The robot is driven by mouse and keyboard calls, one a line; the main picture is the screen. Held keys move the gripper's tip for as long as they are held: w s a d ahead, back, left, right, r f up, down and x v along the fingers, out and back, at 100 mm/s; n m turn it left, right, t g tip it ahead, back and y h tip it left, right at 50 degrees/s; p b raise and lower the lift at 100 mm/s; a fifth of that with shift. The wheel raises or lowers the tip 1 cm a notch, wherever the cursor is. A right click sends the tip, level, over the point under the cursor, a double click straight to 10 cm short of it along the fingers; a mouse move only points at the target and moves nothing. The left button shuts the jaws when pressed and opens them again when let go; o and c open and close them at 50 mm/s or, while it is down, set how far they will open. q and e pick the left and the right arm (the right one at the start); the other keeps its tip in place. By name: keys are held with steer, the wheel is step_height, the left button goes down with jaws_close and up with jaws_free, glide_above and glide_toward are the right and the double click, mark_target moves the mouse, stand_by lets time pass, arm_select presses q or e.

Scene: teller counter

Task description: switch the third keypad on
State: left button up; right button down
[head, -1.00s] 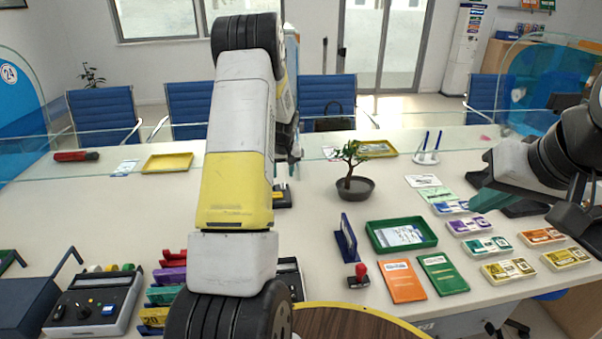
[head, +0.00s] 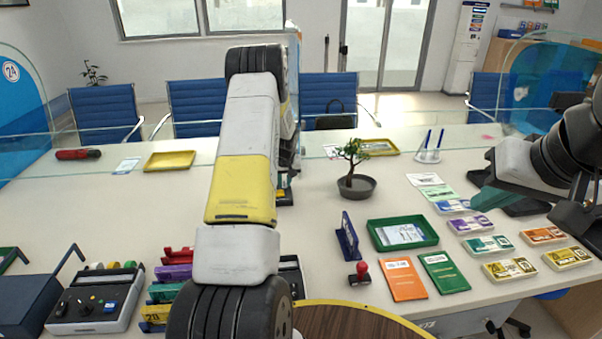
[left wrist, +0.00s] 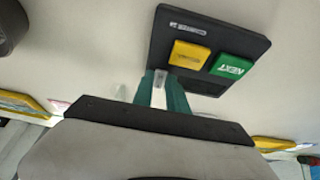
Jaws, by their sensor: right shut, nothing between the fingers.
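A black keypad with a yellow button and a green button marked NEXT shows in the left wrist view (left wrist: 222,38). In the head view part of it (head: 285,196) shows past my left arm, which hides the rest. My left gripper (left wrist: 160,92) has teal fingers close together, pointing at the keypad's near edge beside the yellow button. I cannot tell whether they touch it or whether the gripper is open or shut. My right gripper (head: 474,202) is shut and empty over the counter at the right. Which keypad is the third is not clear from these views.
A potted bonsai (head: 356,184) and a green tray (head: 429,239) stand right of my left arm. A blue sign (head: 347,238) and a red-knobbed stamp (head: 360,276) are nearer. Several coloured boxes lie at the right. A grey control panel (head: 118,318) is front left.

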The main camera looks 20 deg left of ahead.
arm_select(q)
jaws_close()
steer(key=shift+w+a+r+g+h, duration=0.15)
steer(key=shift+w+g+h, duration=0.15)
steer(key=shift+g, duration=0.2)
steer(key=shift+w+a+g+h, duration=0.15)
steer(key=shift+g+h, duration=0.35)
steer(key=shift+g, duration=0.6)
